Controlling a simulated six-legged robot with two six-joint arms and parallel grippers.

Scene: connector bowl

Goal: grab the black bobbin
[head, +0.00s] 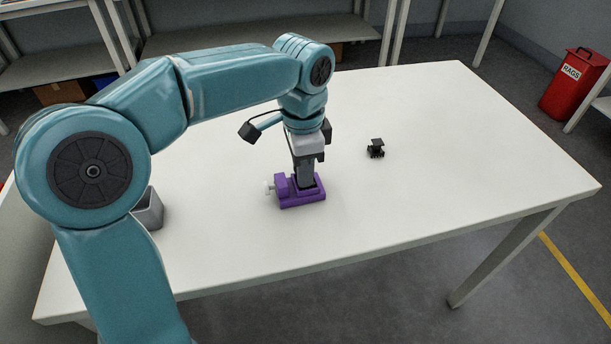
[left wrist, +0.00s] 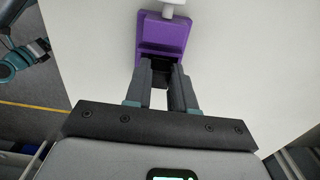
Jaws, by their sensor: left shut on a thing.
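A purple fixture (head: 288,199) with a white knob on its left side sits on the table; it also shows in the left wrist view (left wrist: 176,34). My left gripper (head: 307,182) points straight down at the fixture's right part. In the left wrist view its fingers (left wrist: 161,76) are closed on a small black piece, the black bobbin (left wrist: 158,72), which sits low between the fingertips at the fixture's near end. The fingers hide most of it. My right gripper is not in view.
Another small black piece (head: 376,148) with a flat top stands alone on the white table (head: 430,190), right of the fixture. A grey container (head: 151,212) stands at the left, partly behind my left arm. The table's right half is otherwise clear.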

